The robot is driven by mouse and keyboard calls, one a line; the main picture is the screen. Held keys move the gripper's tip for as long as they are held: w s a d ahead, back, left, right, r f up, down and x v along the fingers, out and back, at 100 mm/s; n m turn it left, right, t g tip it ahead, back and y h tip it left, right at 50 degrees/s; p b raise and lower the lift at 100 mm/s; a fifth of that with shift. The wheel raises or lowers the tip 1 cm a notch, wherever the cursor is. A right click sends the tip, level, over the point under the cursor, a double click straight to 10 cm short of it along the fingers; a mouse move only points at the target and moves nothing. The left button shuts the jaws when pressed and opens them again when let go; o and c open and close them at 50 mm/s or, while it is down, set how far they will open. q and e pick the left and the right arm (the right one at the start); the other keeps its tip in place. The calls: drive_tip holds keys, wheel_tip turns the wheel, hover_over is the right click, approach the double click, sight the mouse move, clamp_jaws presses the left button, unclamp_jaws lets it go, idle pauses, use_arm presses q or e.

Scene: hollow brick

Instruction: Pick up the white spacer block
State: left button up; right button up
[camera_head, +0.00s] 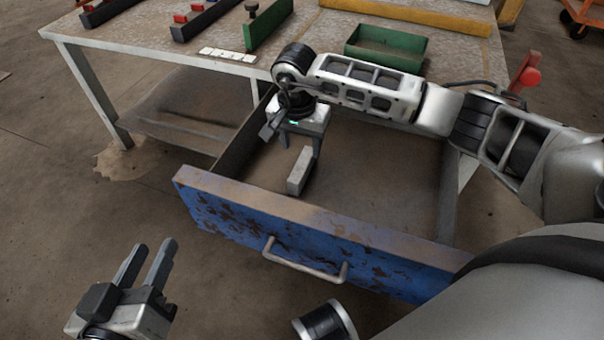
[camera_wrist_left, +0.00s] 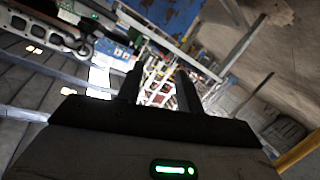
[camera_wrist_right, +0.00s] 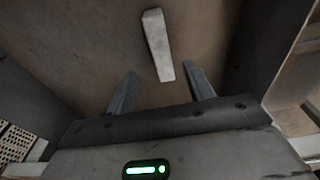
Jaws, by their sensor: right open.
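The white spacer block (camera_head: 300,171) is a long pale bar lying in the open drawer, near its left side. My right gripper (camera_head: 299,143) reaches down into the drawer just behind the block. Its fingers (camera_wrist_right: 160,92) are open and empty, apart from the block. My left gripper (camera_head: 150,263) is open and empty in front of the drawer, low at the left of the head view.
The drawer's blue, rust-worn front (camera_head: 300,236) carries a metal handle (camera_head: 303,262). The floor at left is clear.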

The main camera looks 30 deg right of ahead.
sight(302, 163)
wheel_tip(302, 163, down, 3)
drive_tip(key=shift+w+d+f+b, duration=0.1)
drive_tip(key=shift+w+b, duration=0.05)
drive_tip(key=shift+b, duration=0.15)
drive_tip(key=shift+f, duration=0.45)
drive_tip(key=f+b, duration=0.2)
drive_tip(key=shift+w+d+f, duration=0.15)
drive_tip(key=shift+w+f, duration=0.05)
drive_tip(key=shift+f, duration=0.15)
drive_tip(key=shift+w+d+f, duration=0.1)
drive_tip(key=shift+f, duration=0.7)
use_arm(q)
drive_tip(key=shift+w+d+r+n+t+h, duration=0.1)
drive_tip(key=shift+d+r+n+t+h, duration=0.4)
drive_tip(key=shift+r+n+h, duration=0.15)
use_arm(e)
drive_tip(key=c, duration=1.1)
